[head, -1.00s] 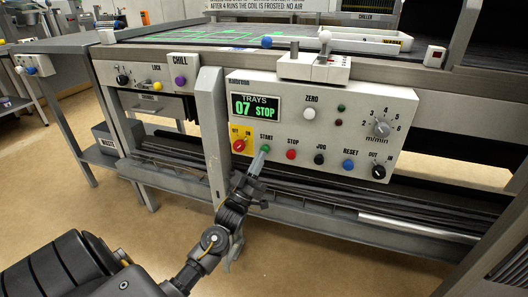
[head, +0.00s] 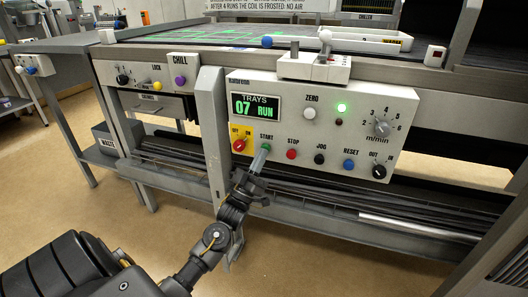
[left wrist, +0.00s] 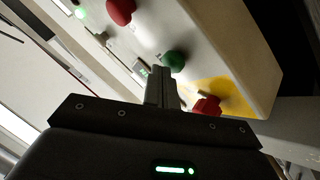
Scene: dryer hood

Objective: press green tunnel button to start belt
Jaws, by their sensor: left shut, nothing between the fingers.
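The white control panel (head: 330,105) stands in the middle of the head view. Its display (head: 255,106) reads "TRAYS 07 RUN", and a green lamp (head: 341,108) on it is lit. The green START button (head: 266,148) sits below the display; it also shows in the left wrist view (left wrist: 174,60). My left gripper (head: 261,154) is shut and empty, its tips at the START button. In the left wrist view the fingers (left wrist: 161,78) are close beside the green button; I cannot tell whether they still touch it. My right gripper is not in view.
A red rotary switch (head: 239,145) on a yellow plate is just left of START, and the red STOP button (head: 292,154) is just right. A grey post (head: 212,135) stands left of the panel. A lever box (head: 315,67) sits above it.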

